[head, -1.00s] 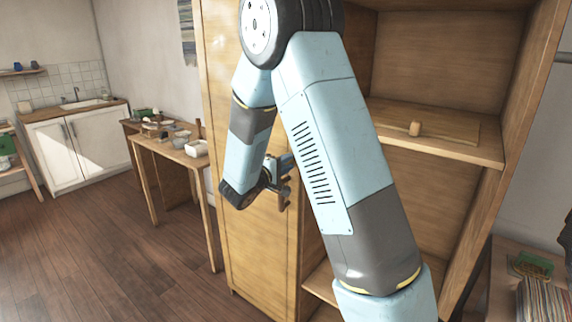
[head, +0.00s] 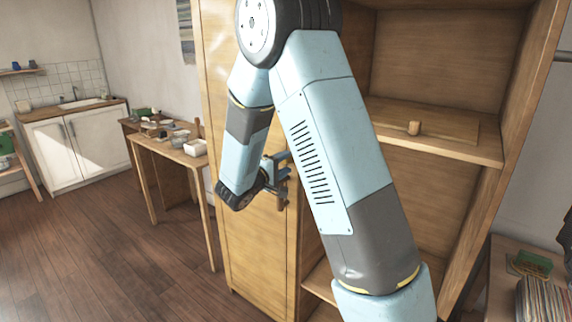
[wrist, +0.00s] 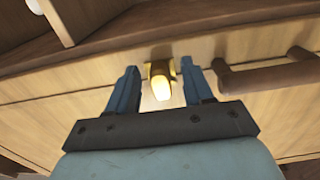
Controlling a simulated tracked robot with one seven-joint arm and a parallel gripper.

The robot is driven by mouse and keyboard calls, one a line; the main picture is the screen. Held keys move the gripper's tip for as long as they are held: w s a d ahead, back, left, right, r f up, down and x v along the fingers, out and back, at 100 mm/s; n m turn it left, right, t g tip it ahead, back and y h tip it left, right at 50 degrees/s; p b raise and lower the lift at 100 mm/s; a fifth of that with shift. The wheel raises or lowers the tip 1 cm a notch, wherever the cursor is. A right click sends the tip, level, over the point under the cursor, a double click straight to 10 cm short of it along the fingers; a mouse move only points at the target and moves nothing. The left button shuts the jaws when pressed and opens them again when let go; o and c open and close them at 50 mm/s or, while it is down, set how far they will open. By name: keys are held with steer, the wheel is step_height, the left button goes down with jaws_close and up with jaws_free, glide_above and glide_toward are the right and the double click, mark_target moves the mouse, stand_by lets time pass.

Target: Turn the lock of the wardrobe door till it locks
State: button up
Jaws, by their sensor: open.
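The wardrobe door (head: 257,262) is the light wooden panel left of the open shelves. It also fills the wrist view (wrist: 60,115). The lock (wrist: 160,82) is a small brass knob on the door, in the middle of the wrist view. A dark wooden door handle (wrist: 265,78) is to its right. My gripper (wrist: 160,88) is open, with one blue finger on each side of the lock and a gap showing on both sides. In the head view my gripper (head: 284,178) is at the door's right edge, and my arm hides the lock there.
Open wardrobe shelves (head: 450,148) are right of the door, with a wooden board and knob lying on one. A cluttered table (head: 172,148) and a sink cabinet (head: 75,145) stand at the left. The wooden floor between is clear.

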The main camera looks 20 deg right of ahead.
steer(key=v, duration=1.2)
steer(key=shift+s+a, duration=0.15)
steer(key=shift+a, duration=0.15)
steer(key=s+d+r+m+g+y, duration=0.5)
steer(key=s+d+g, duration=0.5)
steer(key=s+d, duration=0.45)
steer(key=s+a+r+m+t+y, duration=0.1)
steer(key=s+a+r+t+y, duration=0.1)
steer(key=s+r+y, duration=0.2)
steer(key=s+a+r+m+t+y, duration=0.1)
steer(key=s+a+r+t+y, duration=0.1)
steer(key=s+y, duration=0.3)
steer(key=shift+s+a+r+t+y, duration=0.25)
steer(key=shift+s+r+t, duration=0.45)
steer(key=shift+s, duration=1.4)
steer(key=shift+r, duration=0.15)
